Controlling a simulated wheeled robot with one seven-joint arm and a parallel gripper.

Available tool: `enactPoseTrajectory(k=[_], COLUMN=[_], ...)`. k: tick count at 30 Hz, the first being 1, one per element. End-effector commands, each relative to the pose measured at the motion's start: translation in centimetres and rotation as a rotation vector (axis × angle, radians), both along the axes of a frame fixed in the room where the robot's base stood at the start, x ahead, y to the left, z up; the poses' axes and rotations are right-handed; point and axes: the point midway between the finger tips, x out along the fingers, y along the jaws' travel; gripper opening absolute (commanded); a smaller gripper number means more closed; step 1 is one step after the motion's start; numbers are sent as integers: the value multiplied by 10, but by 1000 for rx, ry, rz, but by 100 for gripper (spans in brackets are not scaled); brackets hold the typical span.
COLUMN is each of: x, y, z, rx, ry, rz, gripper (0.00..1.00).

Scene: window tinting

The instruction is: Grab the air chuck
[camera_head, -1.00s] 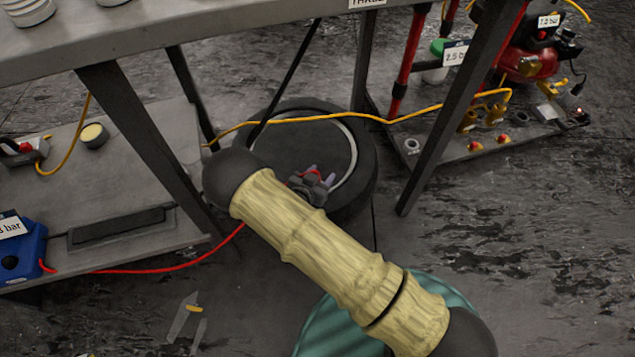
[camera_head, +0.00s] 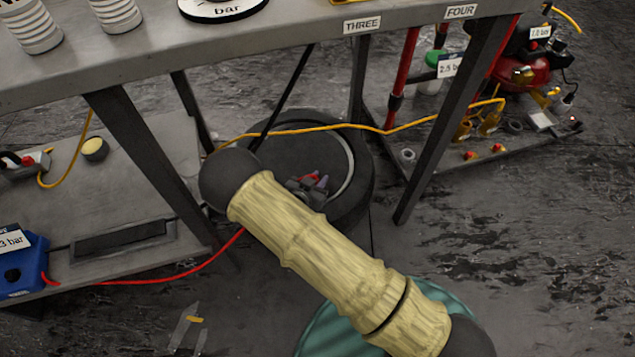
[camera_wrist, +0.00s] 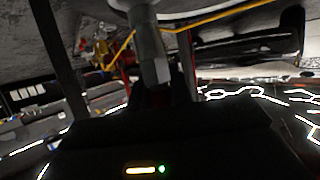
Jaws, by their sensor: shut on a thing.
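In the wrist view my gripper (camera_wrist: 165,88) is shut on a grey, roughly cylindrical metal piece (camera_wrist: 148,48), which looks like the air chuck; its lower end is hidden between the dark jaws. A yellow hose (camera_wrist: 208,15) shows close by its upper part; I cannot tell whether it joins the piece. In the head view my arm crosses the middle and hides much of what lies behind it. A small dark cluster with red and lilac bits (camera_head: 308,184) shows just past the arm, over the tire; its exact nature is unclear.
A black tire (camera_head: 352,205) lies under the workbench (camera_head: 250,52). A yellow hose (camera_head: 400,125) runs across it towards a red compressor (camera_head: 525,75) at the right. Bench legs stand on both sides. A red hose (camera_head: 170,273) leads to a blue box (camera_head: 22,265). Floor at right is open.

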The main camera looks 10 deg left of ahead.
Motion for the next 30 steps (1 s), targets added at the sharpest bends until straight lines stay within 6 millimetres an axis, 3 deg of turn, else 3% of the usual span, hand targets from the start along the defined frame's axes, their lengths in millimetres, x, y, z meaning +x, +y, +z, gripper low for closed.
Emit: enactPoseTrajectory(k=[1,3,9,30], x=[0,0,0,1], y=[0,0,0,-2], z=[18,33,58,62], rx=[2,3,1,-1], ry=[-2,-2,0,-1], rz=[-1,0,0,-1], gripper=[0,0,0,0])
